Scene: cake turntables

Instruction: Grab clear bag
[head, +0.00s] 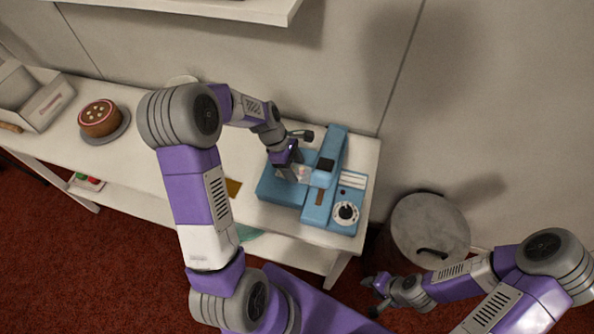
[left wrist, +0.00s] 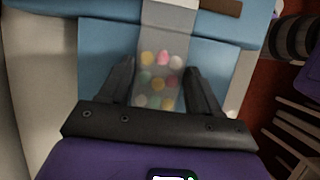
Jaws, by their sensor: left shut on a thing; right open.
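A clear bag (left wrist: 165,50) with several pastel round sweets in it lies between the fingers of my left gripper (left wrist: 158,75) in the left wrist view. My left gripper is shut on the bag, over the blue machine. In the head view, the bag (head: 304,173) shows small beside my left gripper (head: 292,172), at the blue machine's arm. The bag's upper end reaches toward the machine; whether it touches it I cannot tell. My right gripper (head: 371,296) is open and empty, low at the right, away from the bag.
The blue machine (head: 318,205) with a dial stands at the right end of the white table (head: 140,160). A cake (head: 99,118) on a turntable and a white box (head: 45,105) stand at the left. A round lidded bin (head: 430,225) stands right of the table.

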